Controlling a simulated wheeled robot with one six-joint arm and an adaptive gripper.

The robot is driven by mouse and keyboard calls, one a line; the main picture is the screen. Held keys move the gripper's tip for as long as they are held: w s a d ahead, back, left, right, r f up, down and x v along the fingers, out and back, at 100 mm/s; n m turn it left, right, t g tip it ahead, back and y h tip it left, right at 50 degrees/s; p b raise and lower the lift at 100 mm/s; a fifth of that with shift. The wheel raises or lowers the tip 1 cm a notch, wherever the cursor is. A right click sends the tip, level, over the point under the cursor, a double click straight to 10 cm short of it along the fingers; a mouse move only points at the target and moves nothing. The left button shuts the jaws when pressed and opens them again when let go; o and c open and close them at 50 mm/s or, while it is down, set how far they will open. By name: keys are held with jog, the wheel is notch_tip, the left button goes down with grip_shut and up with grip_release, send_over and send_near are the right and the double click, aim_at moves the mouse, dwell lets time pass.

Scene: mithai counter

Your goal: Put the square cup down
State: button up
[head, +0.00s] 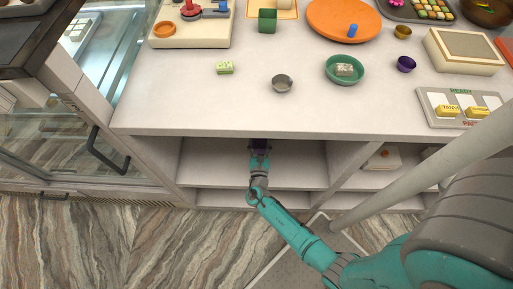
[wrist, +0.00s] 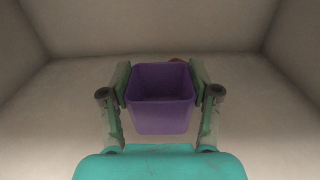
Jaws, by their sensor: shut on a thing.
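The square cup (wrist: 160,113) is purple and sits between the two fingers of my gripper (wrist: 160,90) in the wrist view. My gripper is shut on it, with a finger against each side. The cup's open top shows and its inside is dark. In the head view my gripper (head: 260,148) reaches into the shelf space under the counter, and only a dark bit of the cup shows there below the counter edge. I cannot tell whether the cup touches the shelf surface.
The shelf compartment (head: 215,165) has walls on both sides. A small reddish-brown thing (wrist: 177,60) shows behind the cup. The counter (head: 180,100) above holds a small metal bowl (head: 282,83), a green bowl (head: 345,70) and a purple cup (head: 406,64). A dark handle (head: 105,155) sticks out at left.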

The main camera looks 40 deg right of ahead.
jog(key=shift+f, duration=2.8)
jog(key=shift+f, duration=0.1)
jog(key=o, duration=1.1)
jog(key=v, duration=1.2)
jog(key=shift+r, duration=0.2)
